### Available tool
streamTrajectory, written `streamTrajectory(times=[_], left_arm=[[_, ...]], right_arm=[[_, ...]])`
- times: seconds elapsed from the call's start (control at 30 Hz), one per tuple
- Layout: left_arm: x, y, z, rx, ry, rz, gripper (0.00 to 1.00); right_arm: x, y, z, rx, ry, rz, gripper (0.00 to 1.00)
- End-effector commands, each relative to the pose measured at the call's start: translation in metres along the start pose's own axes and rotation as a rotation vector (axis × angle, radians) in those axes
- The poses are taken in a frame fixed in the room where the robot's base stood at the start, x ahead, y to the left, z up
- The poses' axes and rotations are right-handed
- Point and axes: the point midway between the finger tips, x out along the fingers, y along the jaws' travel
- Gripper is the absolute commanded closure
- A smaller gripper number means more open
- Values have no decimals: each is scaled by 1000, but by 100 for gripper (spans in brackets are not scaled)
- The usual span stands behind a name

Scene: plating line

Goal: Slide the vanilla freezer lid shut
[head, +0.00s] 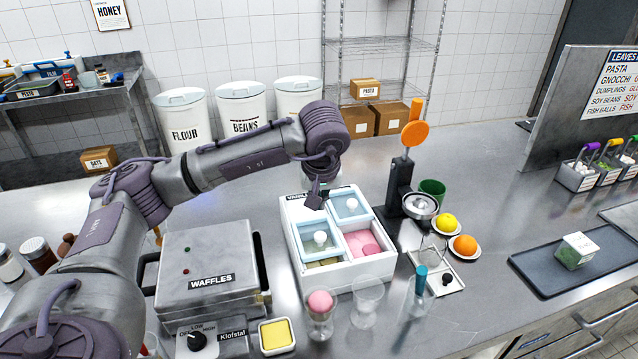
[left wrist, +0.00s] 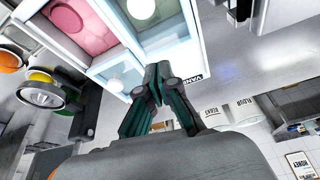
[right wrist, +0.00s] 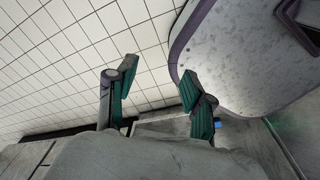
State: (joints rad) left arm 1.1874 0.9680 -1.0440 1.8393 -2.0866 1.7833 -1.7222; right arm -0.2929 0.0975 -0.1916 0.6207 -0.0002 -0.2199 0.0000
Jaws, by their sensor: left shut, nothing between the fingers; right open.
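The white ice-cream freezer (head: 300,262) stands on the steel counter, its vanilla label (head: 297,197) partly covered at the back left. One clear lid with a white knob (head: 320,238) lies over the front left; another (head: 350,204) covers the back right. Pink ice cream (head: 364,245) lies uncovered at the front right. My left gripper (head: 317,201) is shut and empty at the back-left vanilla compartment, partly hiding it. The left wrist view shows its closed fingers (left wrist: 157,76) over the freezer; contact is unclear. My right gripper (right wrist: 158,82) is open and empty, away from the freezer.
A waffle iron (head: 208,265) stands left of the freezer. A black stand with an orange disc (head: 415,133) and a metal bowl (head: 419,206) are close on the right. Glasses (head: 366,300) stand along the front. White bins (head: 243,112) are behind.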

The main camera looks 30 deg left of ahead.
Motion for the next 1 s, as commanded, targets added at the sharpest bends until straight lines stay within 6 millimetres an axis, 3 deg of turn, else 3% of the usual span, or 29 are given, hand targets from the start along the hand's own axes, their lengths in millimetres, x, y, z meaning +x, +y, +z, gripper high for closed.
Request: streamTrajectory(times=[0.13,0.3,0.43,0.83,1.0], left_arm=[[29,-2,0,0,-3,-5,100],[20,0,26,4,0,-1,100],[20,0,36,2,0,-1,100],[20,0,40,0,0,-1,100],[23,0,40,0,2,0,100]], right_arm=[[-11,-10,0,0,-1,-13,48],[-25,-26,-1,1,-2,-32,48],[-28,-26,-1,-1,-2,-33,48],[-28,-16,2,-1,-5,-21,48],[-18,-16,1,0,-3,-21,48]])
